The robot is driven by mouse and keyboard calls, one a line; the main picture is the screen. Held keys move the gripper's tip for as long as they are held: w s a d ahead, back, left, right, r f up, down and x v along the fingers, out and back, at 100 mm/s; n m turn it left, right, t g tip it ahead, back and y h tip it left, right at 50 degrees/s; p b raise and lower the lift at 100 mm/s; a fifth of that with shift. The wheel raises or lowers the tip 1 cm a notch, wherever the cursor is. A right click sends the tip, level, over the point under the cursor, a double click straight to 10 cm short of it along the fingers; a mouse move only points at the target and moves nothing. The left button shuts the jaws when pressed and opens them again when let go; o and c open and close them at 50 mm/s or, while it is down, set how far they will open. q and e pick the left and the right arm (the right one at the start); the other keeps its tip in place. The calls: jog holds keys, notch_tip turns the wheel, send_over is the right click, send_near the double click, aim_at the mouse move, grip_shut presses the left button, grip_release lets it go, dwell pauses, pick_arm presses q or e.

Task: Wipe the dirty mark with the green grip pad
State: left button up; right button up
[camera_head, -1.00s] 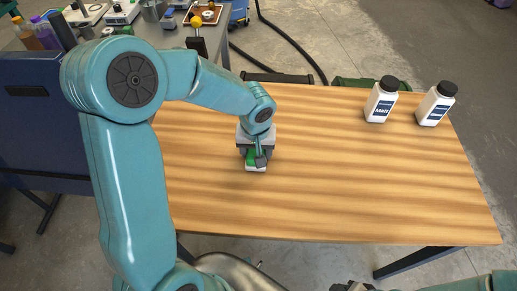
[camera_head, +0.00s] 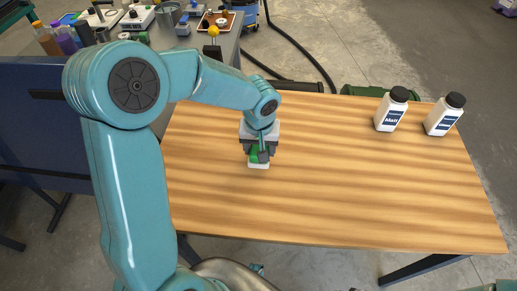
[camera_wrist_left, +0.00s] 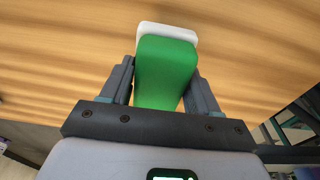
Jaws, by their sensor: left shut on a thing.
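The green grip pad (camera_wrist_left: 165,75) is a green block with a white lower part. It also shows in the head view (camera_head: 258,163), at the left-centre of the wooden table. My left gripper (camera_head: 259,152) is shut on its green part and points down at the table. In the left wrist view the gripper's (camera_wrist_left: 165,85) two fingers press on both sides of the green block. The white face is at or very near the tabletop; I cannot tell if it touches. No dirty mark shows on the visible wood; it may be hidden under the pad or arm. My right gripper is not in view.
Two white bottles with dark caps, one left (camera_head: 391,110) and one right (camera_head: 444,115), stand at the table's far right. The wooden table (camera_head: 340,200) is otherwise clear. A grey bench (camera_head: 225,47) with tools and bottles stands at the back left.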

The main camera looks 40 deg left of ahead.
pick_arm(q)
notch_tip(320, 180, up, 3)
jog(key=shift+s+r+p, duration=0.1)
jog(key=shift+p, duration=0.75)
jog(key=shift+r+p, duration=0.35)
jog(key=shift+r, duration=0.2)
